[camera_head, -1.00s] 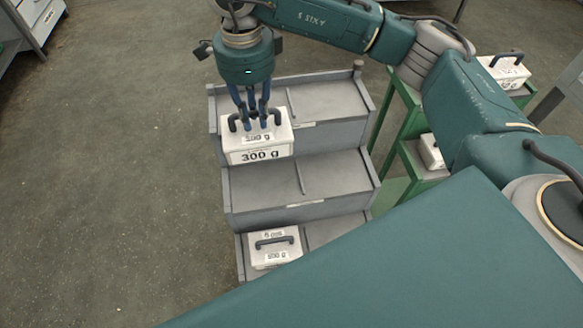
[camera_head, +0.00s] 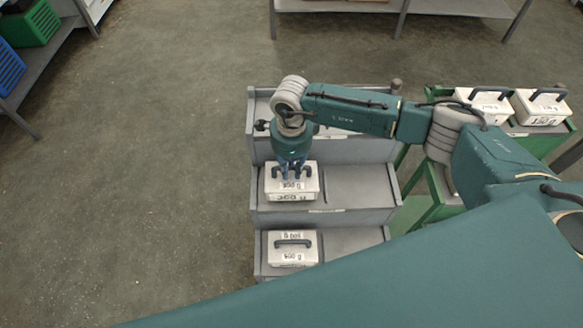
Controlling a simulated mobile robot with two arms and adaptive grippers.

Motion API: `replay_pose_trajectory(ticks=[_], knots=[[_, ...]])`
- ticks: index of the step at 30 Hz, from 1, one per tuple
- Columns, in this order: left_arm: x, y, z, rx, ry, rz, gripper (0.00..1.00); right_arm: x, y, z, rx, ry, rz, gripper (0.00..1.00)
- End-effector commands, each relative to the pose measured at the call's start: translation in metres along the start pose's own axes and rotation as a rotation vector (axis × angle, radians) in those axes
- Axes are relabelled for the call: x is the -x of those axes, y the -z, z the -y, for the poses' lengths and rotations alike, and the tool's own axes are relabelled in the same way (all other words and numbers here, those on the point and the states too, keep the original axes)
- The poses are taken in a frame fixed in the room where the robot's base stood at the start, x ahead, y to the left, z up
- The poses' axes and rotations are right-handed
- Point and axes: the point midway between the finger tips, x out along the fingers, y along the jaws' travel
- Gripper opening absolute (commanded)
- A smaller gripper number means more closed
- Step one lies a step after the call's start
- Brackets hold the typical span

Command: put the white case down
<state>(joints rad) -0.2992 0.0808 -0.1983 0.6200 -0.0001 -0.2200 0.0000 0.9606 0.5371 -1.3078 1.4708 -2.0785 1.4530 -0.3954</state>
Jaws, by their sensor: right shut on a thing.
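The white case (camera_head: 291,186) is marked 300 g and has a dark handle. It is at the left compartment of the middle tier of a grey stepped rack (camera_head: 352,190). It looks level; I cannot tell whether its underside touches the tier. My right gripper (camera_head: 293,172) is above it, pointing down, shut on its handle. The fingers hide part of the handle. My left gripper is not in view.
Another white case (camera_head: 292,249) with a dark handle sits on the lowest tier, left side. The right compartments look empty. A green stand (camera_head: 545,143) at the right holds more white cases (camera_head: 541,108). Open floor lies to the left.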

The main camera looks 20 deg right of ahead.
Motion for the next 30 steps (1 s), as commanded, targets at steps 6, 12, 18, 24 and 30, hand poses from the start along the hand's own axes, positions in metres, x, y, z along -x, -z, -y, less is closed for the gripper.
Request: replay_pose_trajectory(ticks=[6,12,18,24,30], knots=[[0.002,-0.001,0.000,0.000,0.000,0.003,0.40,-0.009,0.000,0.001,0.000,0.002,0.002,0.00],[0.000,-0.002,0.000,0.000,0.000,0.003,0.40,-0.010,0.000,0.001,0.000,0.002,0.002,0.00],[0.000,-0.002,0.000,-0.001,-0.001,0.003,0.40,-0.011,0.000,0.000,0.000,0.001,0.001,0.37],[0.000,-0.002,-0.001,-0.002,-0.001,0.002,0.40,-0.011,0.000,0.000,0.000,0.001,0.001,0.37],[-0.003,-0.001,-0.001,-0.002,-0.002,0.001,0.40,0.001,0.000,0.002,0.001,0.004,0.002,0.37]])
